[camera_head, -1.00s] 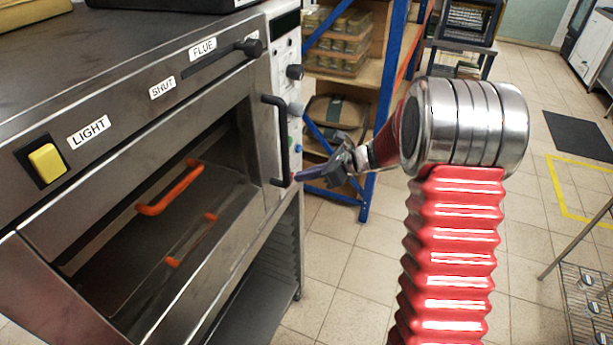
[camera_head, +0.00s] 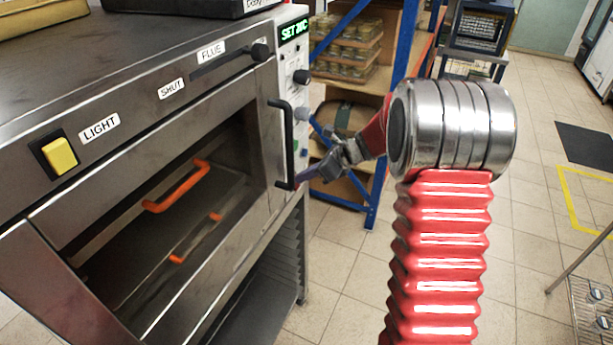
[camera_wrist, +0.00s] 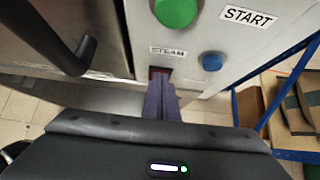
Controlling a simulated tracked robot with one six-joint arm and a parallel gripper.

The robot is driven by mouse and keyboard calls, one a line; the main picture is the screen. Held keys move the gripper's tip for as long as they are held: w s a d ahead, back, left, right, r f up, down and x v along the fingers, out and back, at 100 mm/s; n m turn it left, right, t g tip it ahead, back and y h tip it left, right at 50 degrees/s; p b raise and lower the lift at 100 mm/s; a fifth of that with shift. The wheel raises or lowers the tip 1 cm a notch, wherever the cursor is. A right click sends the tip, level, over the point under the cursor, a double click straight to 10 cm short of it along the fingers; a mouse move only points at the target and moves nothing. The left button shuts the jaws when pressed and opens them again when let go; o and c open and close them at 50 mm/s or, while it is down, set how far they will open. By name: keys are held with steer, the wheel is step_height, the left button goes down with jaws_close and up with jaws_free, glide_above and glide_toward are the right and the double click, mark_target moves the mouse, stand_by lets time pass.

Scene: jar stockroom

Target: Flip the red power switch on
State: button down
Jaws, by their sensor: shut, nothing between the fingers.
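The red power switch (camera_wrist: 159,72) is a small dark red rocker on the oven's pale control panel (camera_wrist: 205,75), below the STEAM label in the wrist view. My gripper (camera_wrist: 160,84) is shut and empty. Its fingertips are at the switch and cover its lower part; I cannot tell whether they touch it. In the head view my gripper (camera_head: 302,177) reaches the low part of the panel, beside the oven door's black handle (camera_head: 283,145), and the switch is hidden.
A green button (camera_wrist: 176,8), a blue button (camera_wrist: 211,61) and a START label (camera_wrist: 248,16) are near the switch. The door handle stands out left of my gripper. A blue-framed shelf (camera_head: 385,130) is behind. Tiled floor to the right is mostly clear.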

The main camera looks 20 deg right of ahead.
steer(key=shift+r, duration=0.1)
steer(key=shift+r, duration=0.65)
steer(key=v, duration=1.3)
